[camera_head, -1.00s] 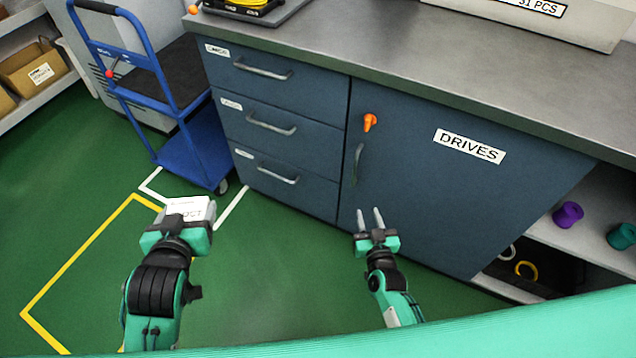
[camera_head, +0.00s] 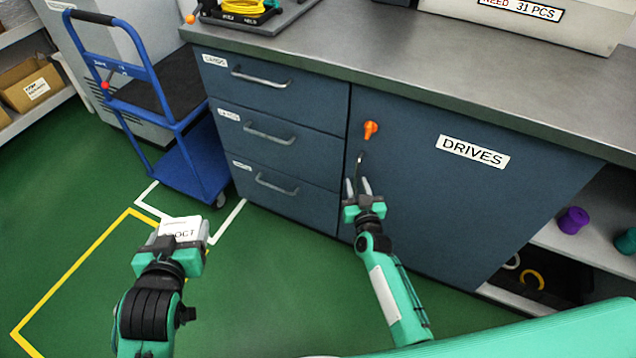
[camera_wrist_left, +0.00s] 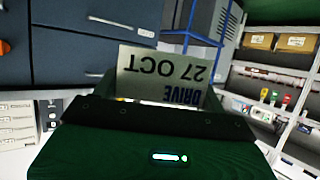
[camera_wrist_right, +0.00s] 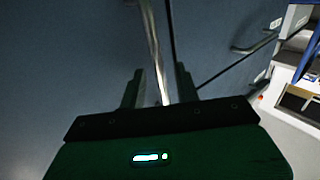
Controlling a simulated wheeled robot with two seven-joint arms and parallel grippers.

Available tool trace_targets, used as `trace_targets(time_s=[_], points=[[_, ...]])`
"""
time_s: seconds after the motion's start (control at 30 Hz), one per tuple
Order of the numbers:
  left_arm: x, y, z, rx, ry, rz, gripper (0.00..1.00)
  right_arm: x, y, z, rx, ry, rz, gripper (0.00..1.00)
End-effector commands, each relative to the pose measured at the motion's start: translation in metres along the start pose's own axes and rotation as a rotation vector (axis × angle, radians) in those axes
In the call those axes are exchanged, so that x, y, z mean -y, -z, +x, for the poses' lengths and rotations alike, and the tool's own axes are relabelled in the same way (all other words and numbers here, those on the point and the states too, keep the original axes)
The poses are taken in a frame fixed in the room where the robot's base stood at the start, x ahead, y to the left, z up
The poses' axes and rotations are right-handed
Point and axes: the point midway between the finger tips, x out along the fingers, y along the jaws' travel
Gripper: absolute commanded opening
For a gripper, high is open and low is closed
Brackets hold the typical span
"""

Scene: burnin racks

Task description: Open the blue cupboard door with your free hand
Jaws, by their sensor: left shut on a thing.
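The blue cupboard door (camera_head: 450,200) with the DRIVES label (camera_head: 473,152) is closed. Its vertical handle (camera_head: 360,165) is near the door's left edge, below an orange latch (camera_head: 370,130). My right gripper (camera_head: 357,187) is at the lower part of the handle with its fingers apart. In the right wrist view the handle (camera_wrist_right: 155,50) runs between the two open fingers (camera_wrist_right: 160,88); I cannot tell whether they touch it. My left gripper (camera_head: 168,243) is shut on a white box (camera_head: 182,228), whose label reads DRIVE 27 OCT in the left wrist view (camera_wrist_left: 160,75).
Three drawers with bar handles (camera_head: 270,133) are left of the door. A blue trolley (camera_head: 185,155) stands at the left. Open shelves (camera_head: 590,240) with spools are on the right. Green floor in front of the cupboard is clear.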

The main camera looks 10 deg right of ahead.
Motion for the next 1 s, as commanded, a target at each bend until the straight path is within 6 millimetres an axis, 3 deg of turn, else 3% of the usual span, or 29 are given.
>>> trace_targets(time_s=[0.4,0.6,1.0], points=[[0.0000,-0.0008,0.0004,-0.001,0.000,0.000,0.51,-0.0001,0.0000,0.0083,0.001,0.000,0.000,0.32],[0.0000,-0.0008,0.0004,-0.001,0.000,0.000,0.51,-0.0001,0.0001,0.0081,0.001,0.000,-0.001,0.00],[0.0000,0.0028,-0.0012,-0.001,0.000,0.000,0.51,-0.0042,0.0007,0.0007,0.002,0.008,-0.004,0.00]])
